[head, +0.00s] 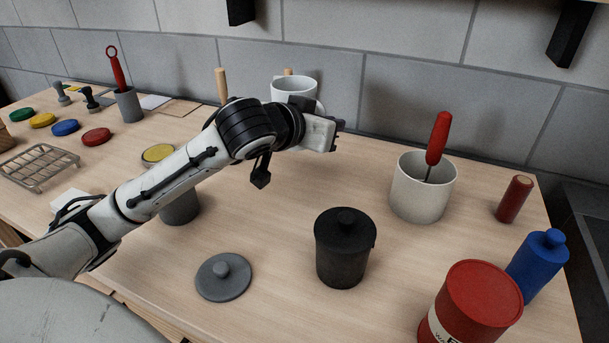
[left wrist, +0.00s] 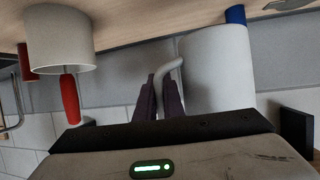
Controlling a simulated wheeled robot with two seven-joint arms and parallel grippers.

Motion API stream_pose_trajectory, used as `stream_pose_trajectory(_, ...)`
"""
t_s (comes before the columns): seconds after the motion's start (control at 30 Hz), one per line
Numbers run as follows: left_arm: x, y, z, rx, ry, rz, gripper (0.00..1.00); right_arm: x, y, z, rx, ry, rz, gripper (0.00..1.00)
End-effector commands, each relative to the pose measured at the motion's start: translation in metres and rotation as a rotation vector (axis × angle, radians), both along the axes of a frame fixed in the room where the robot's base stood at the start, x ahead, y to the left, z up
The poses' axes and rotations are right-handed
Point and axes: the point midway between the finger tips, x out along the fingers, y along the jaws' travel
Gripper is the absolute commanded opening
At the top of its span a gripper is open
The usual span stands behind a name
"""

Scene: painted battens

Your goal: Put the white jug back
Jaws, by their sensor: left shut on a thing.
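The white jug (head: 294,88) is near the back wall in the head view, partly hidden behind my left arm. My left gripper (head: 335,136) is beside it. In the left wrist view, which is upside down, the jug (left wrist: 217,72) has its curved handle (left wrist: 166,68) between the two dark fingers of my left gripper (left wrist: 160,98), which are shut on it. The jug looks upright. I cannot tell whether its base touches the table. My right gripper is not in view.
A white pot (head: 420,195) with a red-handled tool stands right of the jug. A black lidded pot (head: 343,250), grey lid (head: 223,276), red tin (head: 470,305) and blue bottle (head: 538,265) stand nearer. Wooden pegs (head: 221,85) are by the wall.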

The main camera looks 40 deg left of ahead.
Motion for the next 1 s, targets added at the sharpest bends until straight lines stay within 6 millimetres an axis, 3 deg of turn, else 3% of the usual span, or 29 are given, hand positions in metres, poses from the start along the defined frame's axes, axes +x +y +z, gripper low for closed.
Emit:
stream_pose_trajectory(0.13, 0.002, 0.007, -0.014, 0.003, 0.000, 0.009, 0.00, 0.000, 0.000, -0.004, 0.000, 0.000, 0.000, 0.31)
stream_pose_trajectory(0.33, 0.001, 0.007, -0.050, 0.004, 0.001, 0.008, 0.00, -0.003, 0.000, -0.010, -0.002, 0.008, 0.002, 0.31)
stream_pose_trajectory(0.57, 0.002, 0.007, -0.067, 0.004, -0.003, 0.008, 0.00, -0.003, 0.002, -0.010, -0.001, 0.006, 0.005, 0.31)
stream_pose_trajectory(0.8, 0.001, 0.007, -0.098, 0.003, -0.001, 0.007, 0.00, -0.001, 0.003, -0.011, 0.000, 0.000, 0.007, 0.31)
stream_pose_trajectory(1.0, 0.002, 0.007, -0.100, 0.003, -0.005, 0.007, 0.00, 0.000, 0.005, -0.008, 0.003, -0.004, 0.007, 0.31)
